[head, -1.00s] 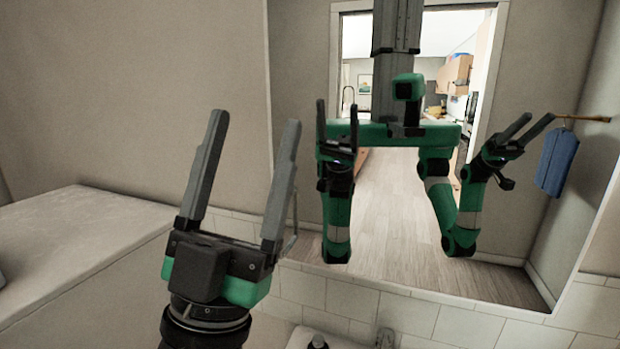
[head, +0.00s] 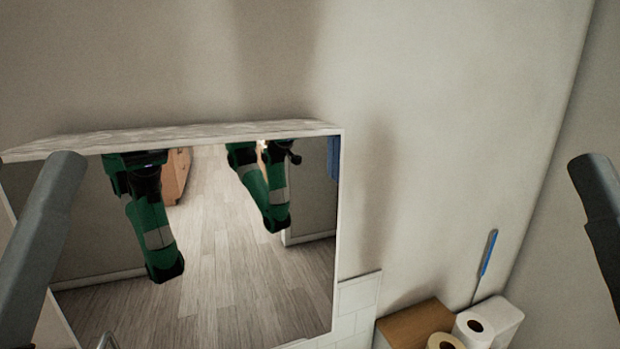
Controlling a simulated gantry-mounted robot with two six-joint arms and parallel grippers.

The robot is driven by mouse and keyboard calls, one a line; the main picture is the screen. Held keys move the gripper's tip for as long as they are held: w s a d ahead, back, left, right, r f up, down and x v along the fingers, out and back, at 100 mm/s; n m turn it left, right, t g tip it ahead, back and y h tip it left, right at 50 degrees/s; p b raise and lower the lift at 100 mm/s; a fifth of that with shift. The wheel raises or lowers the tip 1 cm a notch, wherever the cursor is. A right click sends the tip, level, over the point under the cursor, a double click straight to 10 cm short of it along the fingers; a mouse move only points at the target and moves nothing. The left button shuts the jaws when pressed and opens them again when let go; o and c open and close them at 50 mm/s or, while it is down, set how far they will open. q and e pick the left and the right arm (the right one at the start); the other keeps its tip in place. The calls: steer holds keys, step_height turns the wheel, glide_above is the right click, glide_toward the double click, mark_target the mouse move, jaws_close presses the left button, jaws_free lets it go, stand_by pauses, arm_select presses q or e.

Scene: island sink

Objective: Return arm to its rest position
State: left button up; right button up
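My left gripper (head: 42,225) shows as one dark grey finger at the left edge of the head view, in front of the mirror. My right gripper (head: 603,225) shows as one dark grey finger at the right edge, in front of the bare wall. The other finger of each is out of frame, so I cannot tell how wide either stands. No object shows against either visible finger. The mirror reflects parts of my green arms, but its top edge cuts off their grippers.
The mirror (head: 341,240) fills the lower left. At the lower right are a wooden box (head: 410,322), white paper rolls (head: 482,338) and a blue-handled brush (head: 488,255) by the wall. A curved metal piece (head: 107,341) shows at the bottom left. The upper wall is clear.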

arm_select(q)
step_height(320, 180, up, 21)
steer(key=p, duration=1.7)
steer(key=shift+o, duration=0.5)
steer(key=shift+f, duration=0.4)
